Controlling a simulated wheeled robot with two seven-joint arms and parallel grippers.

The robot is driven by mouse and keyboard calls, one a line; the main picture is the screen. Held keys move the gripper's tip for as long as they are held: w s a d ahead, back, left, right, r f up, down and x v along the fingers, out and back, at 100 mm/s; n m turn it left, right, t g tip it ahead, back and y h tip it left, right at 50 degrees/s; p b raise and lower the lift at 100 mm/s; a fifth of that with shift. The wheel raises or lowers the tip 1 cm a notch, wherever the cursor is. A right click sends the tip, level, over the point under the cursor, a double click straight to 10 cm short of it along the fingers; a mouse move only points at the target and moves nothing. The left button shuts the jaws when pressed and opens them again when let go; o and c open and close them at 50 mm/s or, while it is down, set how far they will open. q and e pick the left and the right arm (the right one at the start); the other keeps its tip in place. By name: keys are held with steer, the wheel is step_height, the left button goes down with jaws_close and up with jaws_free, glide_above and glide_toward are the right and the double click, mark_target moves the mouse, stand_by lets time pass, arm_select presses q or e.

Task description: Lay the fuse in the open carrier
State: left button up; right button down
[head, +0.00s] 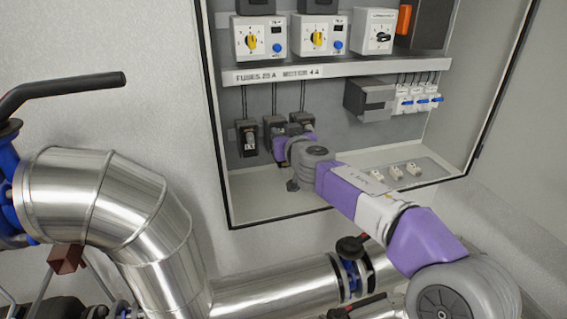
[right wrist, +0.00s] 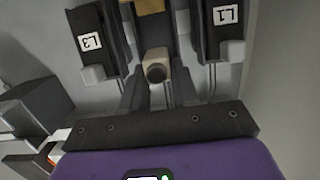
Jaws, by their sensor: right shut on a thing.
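The fuse (right wrist: 157,66) is a beige cylinder in the right wrist view, its round end facing the camera. My right gripper (right wrist: 157,85) is shut on it, with a dark finger on each side. In the head view my right gripper (head: 279,146) is at the middle fuse carrier (head: 273,124), and the fuse is hidden there. The fuse is in front of or in this carrier, between the L3 carrier (right wrist: 92,45) and the L1 carrier (right wrist: 224,35). I cannot tell whether it touches the carrier's seat. My left gripper is out of view.
A cabinet (head: 225,150) frames the carriers. White fuses (head: 397,172) lie on a tray at its floor, right of my arm. Breakers (head: 420,97) and a grey block (head: 368,99) sit to the right. A labelled ledge (head: 350,68) runs above. Shiny pipes (head: 110,195) stand in front.

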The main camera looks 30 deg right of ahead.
steer(key=shift+w+f, duration=0.2)
steer(key=shift+f, duration=0.45)
step_height(320, 180, down, 3)
steer(key=b, duration=0.3)
steer(key=shift+s+f, duration=0.15)
steer(key=shift+f, duration=0.4)
steer(key=shift+r, duration=0.1)
steer(key=c, duration=0.8)
jaws_free()
steer(key=shift+c, duration=0.2)
